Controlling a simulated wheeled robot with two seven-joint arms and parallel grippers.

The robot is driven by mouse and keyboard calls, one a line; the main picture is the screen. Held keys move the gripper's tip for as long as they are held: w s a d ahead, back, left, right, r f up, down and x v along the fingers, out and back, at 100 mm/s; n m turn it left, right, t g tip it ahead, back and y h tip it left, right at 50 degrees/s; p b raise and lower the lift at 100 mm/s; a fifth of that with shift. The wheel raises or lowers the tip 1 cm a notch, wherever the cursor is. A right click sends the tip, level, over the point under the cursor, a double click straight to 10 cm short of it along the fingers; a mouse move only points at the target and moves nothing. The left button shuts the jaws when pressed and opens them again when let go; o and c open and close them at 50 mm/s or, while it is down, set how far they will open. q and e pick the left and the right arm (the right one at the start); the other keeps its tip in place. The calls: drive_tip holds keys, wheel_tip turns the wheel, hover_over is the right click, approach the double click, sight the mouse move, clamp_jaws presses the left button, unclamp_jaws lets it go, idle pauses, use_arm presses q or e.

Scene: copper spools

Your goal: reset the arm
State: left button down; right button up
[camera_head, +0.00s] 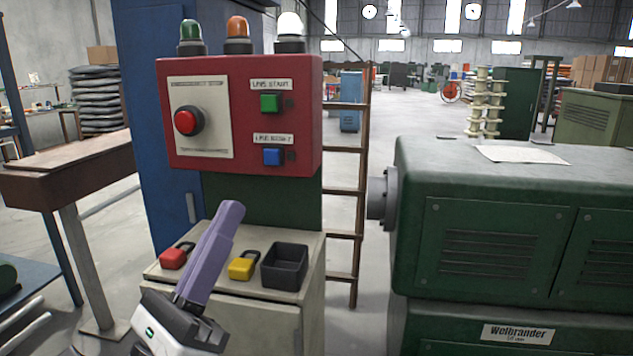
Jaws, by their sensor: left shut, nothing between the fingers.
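My left gripper (229,212) rises from the bottom of the view, with long purple fingers closed together and nothing between them. It is in front of the beige cabinet (262,290), its tips below the red control box (240,160). The box carries a large red push button (188,120), a green square button (270,103) and a blue square button (272,157). The fingers are apart from the buttons in the picture. My right gripper is not in view.
On the cabinet top are a red padlock (174,257), a yellow padlock (242,266) and a black open bin (284,265). A green machine (500,220) stands right, a brown bench (70,170) left. A wooden ladder (345,190) stands behind the cabinet. Open floor lies beyond.

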use_arm(q)
drive_tip(key=a+f+n+g+y, duration=0.3)
drive_tip(key=f+n+y, duration=0.2)
drive_tip(key=f+n, duration=0.9)
drive_tip(key=a+f+n+g+y, duration=0.25)
drive_tip(key=f+n+y, duration=0.45)
drive_tip(key=f, duration=1.1)
drive_tip(key=s+f+n+g, duration=0.4)
drive_tip(key=s+f+n, duration=0.3)
drive_tip(key=s+f, duration=0.2)
drive_tip(key=s+f+n+g+h, duration=0.1)
drive_tip(key=s+f+n+g, duration=0.4)
drive_tip(key=f, duration=0.8)
drive_tip(key=s+n, duration=0.3)
drive_tip(key=s, duration=0.1)
drive_tip(key=shift+s+f+h, duration=0.15)
drive_tip(key=shift+f+h, duration=0.15)
drive_tip(key=shift+f, duration=0.1)
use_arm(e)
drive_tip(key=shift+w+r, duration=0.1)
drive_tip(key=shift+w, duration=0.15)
